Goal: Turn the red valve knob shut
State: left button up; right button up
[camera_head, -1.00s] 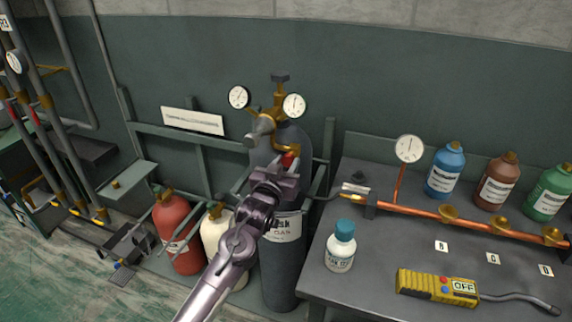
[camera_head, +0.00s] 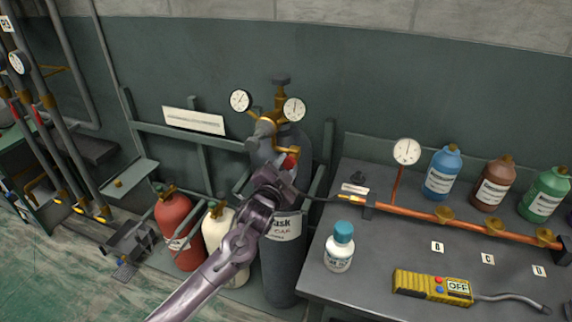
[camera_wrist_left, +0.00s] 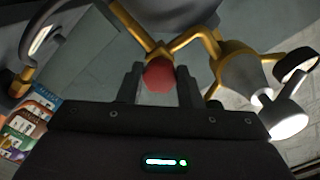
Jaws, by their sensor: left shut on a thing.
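The red valve knob (camera_head: 289,160) sits on the brass fitting (camera_head: 280,115) at the top of the dark gas cylinder (camera_head: 283,275) in the head view. In the left wrist view the red knob (camera_wrist_left: 159,76) lies between the two dark fingers of my left gripper (camera_wrist_left: 159,88). My left gripper (camera_head: 287,175) is shut on the knob, and its wrist hides part of the cylinder's upper side and label. My right gripper is not in view.
Two round gauges (camera_head: 293,110) flank the brass fitting. A red cylinder (camera_head: 177,235) and a cream cylinder (camera_head: 216,232) stand to the left. The table (camera_head: 390,255) at right holds a copper pipe (camera_head: 415,213), a small white bottle (camera_head: 339,250) and a yellow meter (camera_head: 430,288).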

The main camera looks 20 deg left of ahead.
pick_arm(q)
jog(key=m, duration=0.4)
jog(key=shift+m+p, duration=0.3)
jog(key=shift+p, duration=0.1)
jog(key=m, duration=0.5)
jog(key=shift+r+m+p, duration=0.1)
jog(key=shift+m+p, duration=0.2)
jog(key=shift+p, duration=0.1)
jog(key=m, duration=0.5)
jog(key=shift+p, duration=0.3)
jog(key=m, duration=0.5)
jog(key=o, duration=1)
jog(key=shift+s, duration=0.1)
